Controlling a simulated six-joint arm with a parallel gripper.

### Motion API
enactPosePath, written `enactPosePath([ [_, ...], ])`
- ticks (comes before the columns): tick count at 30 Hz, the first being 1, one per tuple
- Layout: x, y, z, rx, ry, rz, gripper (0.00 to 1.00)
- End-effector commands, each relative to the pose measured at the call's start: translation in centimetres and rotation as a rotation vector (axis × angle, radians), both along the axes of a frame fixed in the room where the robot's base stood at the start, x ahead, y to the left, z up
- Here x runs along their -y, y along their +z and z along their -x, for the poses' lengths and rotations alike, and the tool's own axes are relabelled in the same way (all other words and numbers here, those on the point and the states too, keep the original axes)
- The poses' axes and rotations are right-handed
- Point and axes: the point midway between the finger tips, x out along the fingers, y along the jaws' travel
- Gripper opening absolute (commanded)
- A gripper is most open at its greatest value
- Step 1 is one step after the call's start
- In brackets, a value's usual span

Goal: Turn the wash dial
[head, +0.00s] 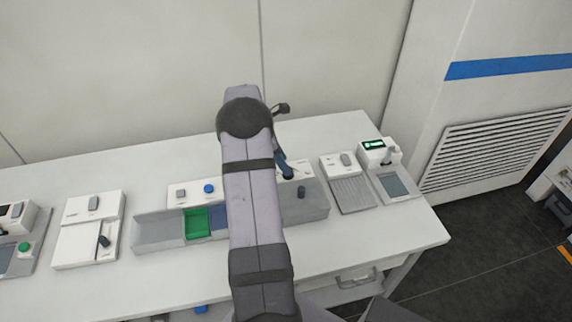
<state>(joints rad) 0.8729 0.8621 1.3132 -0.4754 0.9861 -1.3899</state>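My arm comes up from the bottom of the head view and hides the middle of the table. My gripper (287,174) shows only as a small dark-blue part to the right of the arm, over a white panel at the back of a grey device. A dark knob (301,191) stands on the grey device (316,207) just in front of it. I cannot tell whether my gripper touches anything or whether its fingers are open. No label is readable, so I cannot tell which control is the wash dial. A blue round knob (209,188) sits on a white panel left of the arm.
The white table (385,245) also holds a grey tray with a green compartment (198,223), white devices with grey knobs on the left (93,203) and right (346,160), and a unit with a green display (374,145). A wall stands behind. The table's front strip is clear.

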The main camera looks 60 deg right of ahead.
Motion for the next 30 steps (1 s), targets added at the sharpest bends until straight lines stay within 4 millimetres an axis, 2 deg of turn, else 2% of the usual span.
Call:
enactPosePath([
  [7, 0.7, -2.2, 0.7, 0.001, -0.002, -0.001, 0.43],
  [18, 0.8, -2.8, 0.8, 0.002, -0.001, 0.000, 0.43],
  [19, 0.8, -2.8, 0.8, 0.002, -0.001, 0.000, 0.40],
  [24, 0.8, -2.8, 0.8, 0.002, -0.001, 0.000, 0.02],
  [30, 0.8, -2.8, 0.8, 0.001, -0.006, 0.000, 0.02],
])
